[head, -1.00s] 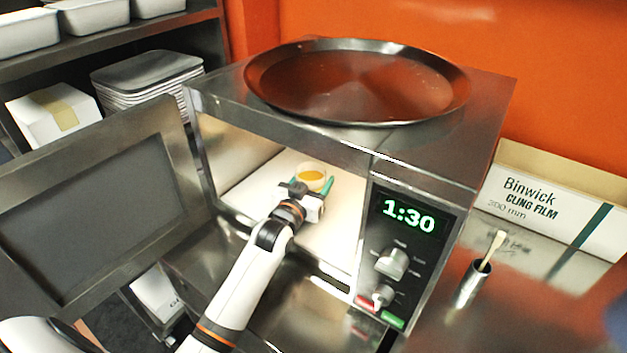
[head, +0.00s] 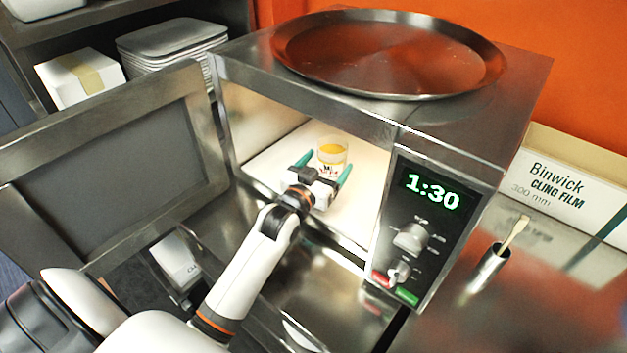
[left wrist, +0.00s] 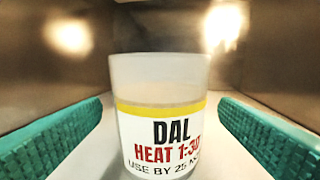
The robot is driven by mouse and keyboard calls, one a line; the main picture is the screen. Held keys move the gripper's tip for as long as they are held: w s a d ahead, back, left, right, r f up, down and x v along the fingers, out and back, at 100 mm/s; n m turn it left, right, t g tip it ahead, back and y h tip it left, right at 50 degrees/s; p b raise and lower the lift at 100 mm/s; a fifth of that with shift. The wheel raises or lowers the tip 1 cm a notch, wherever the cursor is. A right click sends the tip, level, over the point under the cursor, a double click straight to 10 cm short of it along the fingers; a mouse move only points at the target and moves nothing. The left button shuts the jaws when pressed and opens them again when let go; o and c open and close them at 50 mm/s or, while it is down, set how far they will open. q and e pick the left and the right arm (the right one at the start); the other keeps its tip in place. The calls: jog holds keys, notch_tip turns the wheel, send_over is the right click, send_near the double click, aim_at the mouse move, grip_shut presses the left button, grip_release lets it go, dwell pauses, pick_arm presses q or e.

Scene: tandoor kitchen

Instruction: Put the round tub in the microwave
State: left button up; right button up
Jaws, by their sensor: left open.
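The round tub (head: 333,153) stands upright on the light floor inside the open microwave (head: 240,85). In the left wrist view the tub (left wrist: 160,80) has a label reading DAL, HEAT 1:30 and a use-by date. My left gripper (head: 325,165) reaches in through the microwave opening. Its green fingers are open, one on each side of the tub, with gaps visible in the left wrist view (left wrist: 160,140). The microwave door (head: 105,160) is swung open to the left. My right gripper is not in view.
A large round dark tray (head: 390,50) lies on top of the microwave. The panel display (head: 432,190) reads 1:30, above knobs and red and green buttons. A cling film box (head: 575,185) and a metal cup with a stick (head: 488,265) stand on the right counter.

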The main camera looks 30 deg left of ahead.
pick_arm(q)
jog(key=s, duration=0.7)
jog(key=shift+s+d+b, duration=0.1)
jog(key=shift+s+b, duration=0.1)
jog(key=shift+b, duration=0.15)
dwell(0.7)
